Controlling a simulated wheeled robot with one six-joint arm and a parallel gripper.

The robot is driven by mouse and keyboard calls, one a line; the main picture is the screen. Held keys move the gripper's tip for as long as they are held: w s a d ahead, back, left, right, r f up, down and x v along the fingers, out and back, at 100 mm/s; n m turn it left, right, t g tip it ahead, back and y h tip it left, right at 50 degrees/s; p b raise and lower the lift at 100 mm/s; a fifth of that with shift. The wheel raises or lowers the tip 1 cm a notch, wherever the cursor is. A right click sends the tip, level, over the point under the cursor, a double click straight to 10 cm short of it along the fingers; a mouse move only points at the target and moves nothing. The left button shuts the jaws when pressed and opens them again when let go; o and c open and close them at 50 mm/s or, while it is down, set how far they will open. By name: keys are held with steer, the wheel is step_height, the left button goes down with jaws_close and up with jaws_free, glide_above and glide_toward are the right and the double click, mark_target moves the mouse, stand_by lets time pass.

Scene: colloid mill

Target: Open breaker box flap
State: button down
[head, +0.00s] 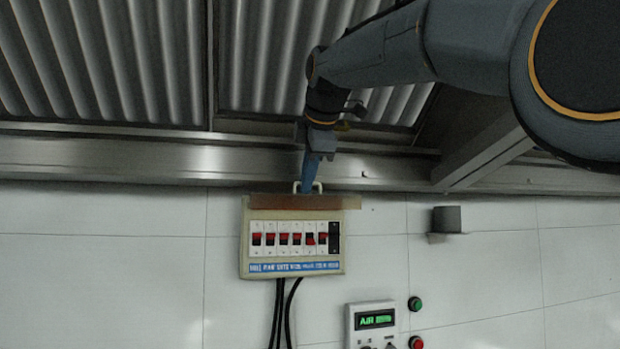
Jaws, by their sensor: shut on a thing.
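The breaker box (245,245) is a cream box on the white tiled wall, with a row of several red and black switches and a blue label strip below them. Its brownish see-through flap (275,202) shows as a narrow band along the top edge, swung up clear of the switches. A pale handle (321,187) stands at the flap's upper edge. My gripper (309,184) reaches down from above and is shut on the handle. The blue fingers hide part of the handle, and the exact grip is too small to make out.
A metal hood ledge (100,155) with ribbed panels hangs just above the box, close to my arm. Black cables (279,310) run down below. A control panel (372,322), green button (415,303), red button (416,342) and grey wall fitting (446,219) are at the right.

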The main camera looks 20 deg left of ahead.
steer(key=c, duration=1.9)
jaws_free()
steer(key=shift+w+a+f, duration=0.1)
steer(key=shift+w+f, duration=0.2)
steer(key=shift+f, duration=0.3)
steer(key=shift+s+d+r+b, duration=0.25)
steer(key=shift+r+b, duration=0.1)
steer(key=shift+r, duration=0.15)
steer(key=b+v, duration=0.1)
steer(key=v, duration=0.6)
steer(key=shift+s+r, duration=0.15)
